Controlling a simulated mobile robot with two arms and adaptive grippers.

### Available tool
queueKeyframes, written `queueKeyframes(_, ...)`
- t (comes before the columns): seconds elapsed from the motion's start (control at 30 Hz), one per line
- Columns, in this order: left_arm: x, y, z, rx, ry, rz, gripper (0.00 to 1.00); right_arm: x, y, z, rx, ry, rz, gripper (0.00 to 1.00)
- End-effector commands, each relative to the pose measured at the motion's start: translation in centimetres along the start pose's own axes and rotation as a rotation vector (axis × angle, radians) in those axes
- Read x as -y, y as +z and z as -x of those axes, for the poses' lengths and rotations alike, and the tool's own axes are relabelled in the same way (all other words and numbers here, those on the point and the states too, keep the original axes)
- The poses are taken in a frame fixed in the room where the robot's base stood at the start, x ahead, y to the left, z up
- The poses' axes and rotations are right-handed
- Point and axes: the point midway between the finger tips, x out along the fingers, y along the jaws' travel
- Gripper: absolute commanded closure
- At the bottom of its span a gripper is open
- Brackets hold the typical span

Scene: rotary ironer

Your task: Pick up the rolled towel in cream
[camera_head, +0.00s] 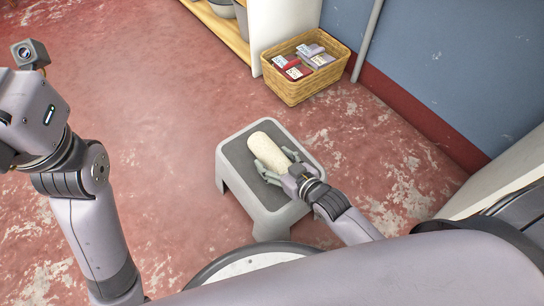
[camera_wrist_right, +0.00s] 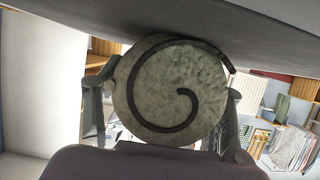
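The cream rolled towel (camera_head: 265,138) lies on the dark top of a grey step stool (camera_head: 232,182). My right gripper (camera_head: 277,166) is at the towel's near end, with one finger on each side of it. In the right wrist view the towel's round end (camera_wrist_right: 172,90), with a dark spiral, fills the space between the fingers. A thin gap shows beside the finger on the left, so the gripper looks open around the roll; contact on the other side is unclear. The towel rests against the stool surface. My left arm is at the left, its fingers out of view.
A wicker basket (camera_head: 303,89) with folded red and grey items stands on the floor behind the stool. A wooden shelf (camera_head: 222,30) is at the top, and a blue wall (camera_head: 455,60) runs along the right. The red floor left of the stool is clear.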

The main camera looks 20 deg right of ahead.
Motion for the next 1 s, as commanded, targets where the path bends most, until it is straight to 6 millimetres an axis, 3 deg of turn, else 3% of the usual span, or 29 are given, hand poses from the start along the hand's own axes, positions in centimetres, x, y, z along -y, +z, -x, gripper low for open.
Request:
queueKeyframes(0.6,-0.01,0.00,0.02,0.000,0.000,0.001,1.00,-0.02,0.06,0.02,0.001,0.000,0.001,0.80)
queueKeyframes(1.0,0.06,-0.02,-0.41,-0.002,-0.001,0.001,1.00,-0.03,-0.67,0.30,-0.001,0.000,0.001,0.80)
